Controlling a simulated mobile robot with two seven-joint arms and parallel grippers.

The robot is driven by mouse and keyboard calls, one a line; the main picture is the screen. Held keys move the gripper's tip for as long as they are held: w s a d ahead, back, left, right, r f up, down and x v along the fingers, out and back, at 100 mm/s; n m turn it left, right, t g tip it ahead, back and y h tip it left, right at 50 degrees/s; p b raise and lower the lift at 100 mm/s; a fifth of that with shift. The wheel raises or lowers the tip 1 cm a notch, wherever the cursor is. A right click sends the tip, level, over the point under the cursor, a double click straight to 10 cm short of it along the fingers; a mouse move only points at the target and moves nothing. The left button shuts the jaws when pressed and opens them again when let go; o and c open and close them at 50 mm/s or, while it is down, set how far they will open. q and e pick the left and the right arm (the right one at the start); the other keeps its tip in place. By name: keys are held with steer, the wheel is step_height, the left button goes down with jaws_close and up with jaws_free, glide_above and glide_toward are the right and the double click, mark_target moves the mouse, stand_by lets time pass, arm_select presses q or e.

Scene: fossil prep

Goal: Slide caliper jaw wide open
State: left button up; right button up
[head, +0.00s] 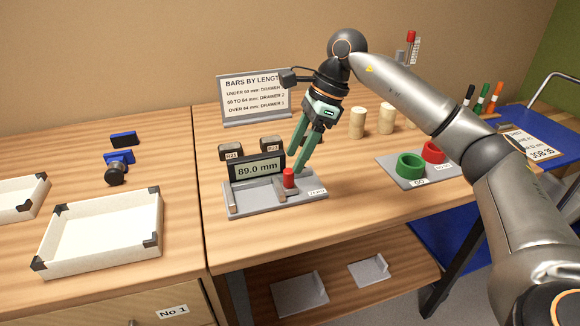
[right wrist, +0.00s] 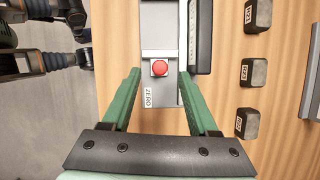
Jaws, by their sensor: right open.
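The caliper is a grey bench device (head: 262,206) with a black display (head: 257,168) reading 89.0 mm. A red round knob (head: 289,178) stands on a small grey block at its right end, beside a label. In the right wrist view the red knob (right wrist: 160,68) is on a light block next to a ZERO label. My right gripper (head: 297,160) is open with green fingers pointing down at the knob end. In the right wrist view its fingers (right wrist: 160,78) lie on either side of the knob, with gaps. Whether they touch the block is unclear. My left gripper is not identifiable.
Several dark weights (right wrist: 253,72) stand behind the display. A sign (head: 255,97) is at the back. Green (head: 410,165) and red (head: 433,151) rings on a grey plate are to the right. A white tray (head: 100,262) is at left. The table front is clear.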

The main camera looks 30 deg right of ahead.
arm_select(q)
steer(key=shift+s+a+p, duration=0.15)
steer(key=shift+a+p, duration=0.15)
steer(key=shift+a, duration=0.05)
arm_select(e)
steer(key=v, duration=0.7)
arm_select(q)
steer(key=shift+d, duration=0.1)
arm_select(e)
steer(key=shift+s+r, duration=0.1)
